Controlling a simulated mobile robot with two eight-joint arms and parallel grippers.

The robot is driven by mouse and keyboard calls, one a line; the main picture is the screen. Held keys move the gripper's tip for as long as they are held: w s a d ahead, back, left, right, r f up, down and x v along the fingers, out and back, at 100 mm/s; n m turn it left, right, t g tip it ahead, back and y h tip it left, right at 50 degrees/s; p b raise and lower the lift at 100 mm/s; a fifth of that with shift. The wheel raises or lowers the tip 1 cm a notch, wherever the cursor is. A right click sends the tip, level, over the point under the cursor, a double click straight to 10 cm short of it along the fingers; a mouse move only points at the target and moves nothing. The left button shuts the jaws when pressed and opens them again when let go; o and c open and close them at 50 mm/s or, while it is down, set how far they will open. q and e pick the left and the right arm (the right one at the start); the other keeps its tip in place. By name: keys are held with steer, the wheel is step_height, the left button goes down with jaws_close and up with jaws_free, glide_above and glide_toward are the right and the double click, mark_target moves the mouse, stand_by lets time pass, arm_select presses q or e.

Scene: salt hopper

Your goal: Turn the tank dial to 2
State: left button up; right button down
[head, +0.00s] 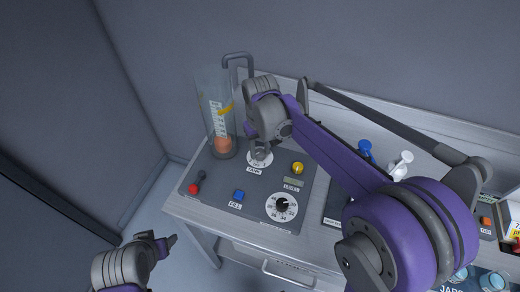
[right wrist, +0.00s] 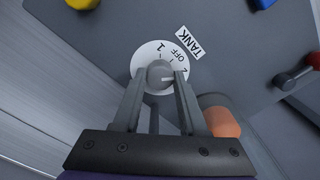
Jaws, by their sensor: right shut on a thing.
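The tank dial is a grey knob (right wrist: 160,74) on a white disc (right wrist: 147,56) marked OFF, 1 and 2, beside a TANK label (right wrist: 190,42). My right gripper (right wrist: 160,80) is shut on the knob, with one finger on each side. A light mark on the knob points right in the right wrist view, close to the 2; the exact alignment is hard to tell.
A clear tube (head: 217,110) with an orange thing inside stands behind the dial. The panel (head: 215,175) also holds a red-knobbed lever (head: 194,188), a blue FILL button (head: 239,195), a yellow knob (head: 298,168) and a numbered level dial (head: 282,206).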

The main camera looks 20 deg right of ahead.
mark_target(260, 153)
steer(key=shift+m, duration=0.6)
steer(key=shift+c, duration=2.2)
jaws_free()
step_height(260, 153, up, 11)
steer(key=shift+f, duration=0.15)
